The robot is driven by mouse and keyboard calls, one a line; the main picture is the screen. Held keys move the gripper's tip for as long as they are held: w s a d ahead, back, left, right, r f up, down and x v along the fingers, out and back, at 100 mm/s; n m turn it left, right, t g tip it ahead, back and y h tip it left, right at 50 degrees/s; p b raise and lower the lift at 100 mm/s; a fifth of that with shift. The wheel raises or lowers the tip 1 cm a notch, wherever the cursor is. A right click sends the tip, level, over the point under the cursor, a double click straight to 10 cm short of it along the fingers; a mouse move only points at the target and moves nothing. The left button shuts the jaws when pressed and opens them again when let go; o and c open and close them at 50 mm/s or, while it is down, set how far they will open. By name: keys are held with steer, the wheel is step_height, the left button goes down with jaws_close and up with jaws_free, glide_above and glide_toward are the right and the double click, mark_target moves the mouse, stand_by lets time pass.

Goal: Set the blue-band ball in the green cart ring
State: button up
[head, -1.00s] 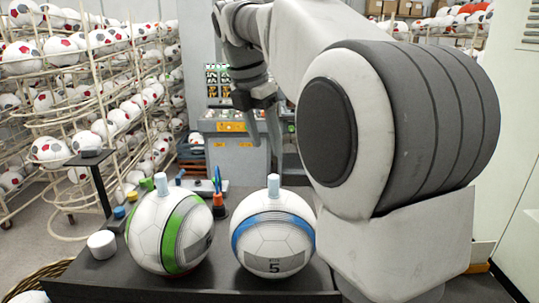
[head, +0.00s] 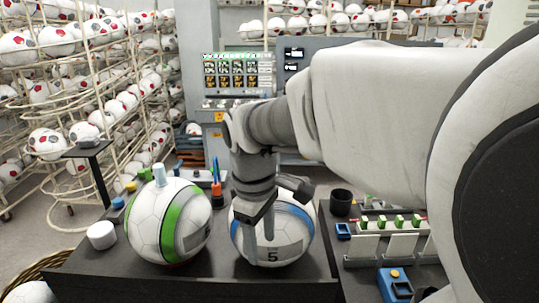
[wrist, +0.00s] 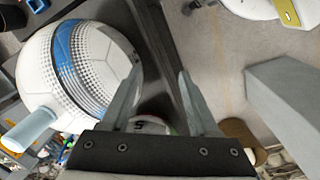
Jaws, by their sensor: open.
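The blue-band ball (head: 297,243), white with a black-and-blue stripe and a "5" patch, sits on the dark table in the head view, partly hidden by my gripper. In the wrist view the blue-band ball (wrist: 110,62) lies at the left, beside the left finger, with its pale blue peg (wrist: 30,131) pointing to the lower left. My gripper (wrist: 160,80) is open, and the ball is not between its fingers. In the head view my gripper (head: 258,230) hangs in front of the ball; whether it touches cannot be told. I cannot make out a green cart ring.
A green-band ball (head: 145,222) with a peg stands to the left on the dark table (head: 200,287). A black cup (head: 341,202) and a rack with green clips (head: 390,240) are at the right.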

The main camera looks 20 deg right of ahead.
steer(key=s+a+r+m+t, duration=0.1)
steer(key=s+r+m+t, duration=0.1)
steer(key=s+m+t, duration=0.3)
steer(key=s+m, duration=0.2)
steer(key=s, duration=0.2)
steer(key=shift+s+a+r+m+y, duration=0.3)
steer(key=shift+s+a+m+y, duration=0.05)
steer(key=shift+a+m+y, duration=0.05)
stand_by(0.4)
steer(key=shift+c, duration=0.9)
steer(key=shift+d, duration=0.2)
